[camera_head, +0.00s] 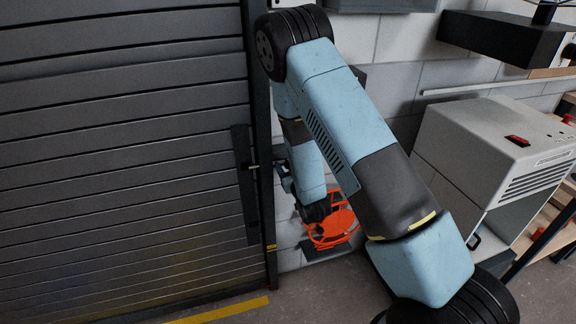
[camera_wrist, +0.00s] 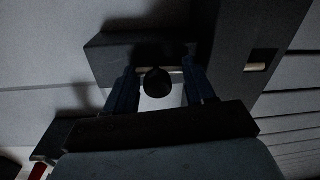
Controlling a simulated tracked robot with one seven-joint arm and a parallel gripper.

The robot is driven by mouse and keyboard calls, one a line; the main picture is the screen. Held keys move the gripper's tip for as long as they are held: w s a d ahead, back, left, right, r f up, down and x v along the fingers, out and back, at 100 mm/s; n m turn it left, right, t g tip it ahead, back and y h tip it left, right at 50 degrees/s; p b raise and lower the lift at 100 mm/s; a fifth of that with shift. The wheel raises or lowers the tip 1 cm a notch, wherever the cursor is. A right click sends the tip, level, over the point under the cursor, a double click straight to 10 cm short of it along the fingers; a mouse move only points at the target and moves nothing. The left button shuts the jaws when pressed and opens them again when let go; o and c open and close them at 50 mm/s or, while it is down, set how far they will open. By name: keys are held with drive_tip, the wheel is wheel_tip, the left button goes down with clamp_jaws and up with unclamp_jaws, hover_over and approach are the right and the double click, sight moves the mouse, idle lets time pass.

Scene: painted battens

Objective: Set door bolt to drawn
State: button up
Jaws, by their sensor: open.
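The door bolt shows in the wrist view as a pale rod (camera_wrist: 176,71) with a round dark knob (camera_wrist: 157,83). The rod runs sideways in front of a dark mounting block (camera_wrist: 115,55). A further short pale length of rod shows to the right, at the dark upright strip (camera_wrist: 254,67). My gripper (camera_wrist: 163,90) is open, with one blue finger on each side of the knob; whether either touches it I cannot tell. In the head view my gripper (camera_head: 280,172) is at the right edge of the door (camera_head: 125,150), beside the bolt rod (camera_head: 253,167), and partly hides the bolt.
A dark upright plate (camera_head: 244,190) is on the slatted door's edge. An orange reel (camera_head: 332,222) is low on the wall behind my arm. A grey cabinet (camera_head: 490,150) stands to the right. A yellow line (camera_head: 225,311) marks the floor before the door.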

drive_tip(key=shift+d, duration=0.1)
clamp_jaws()
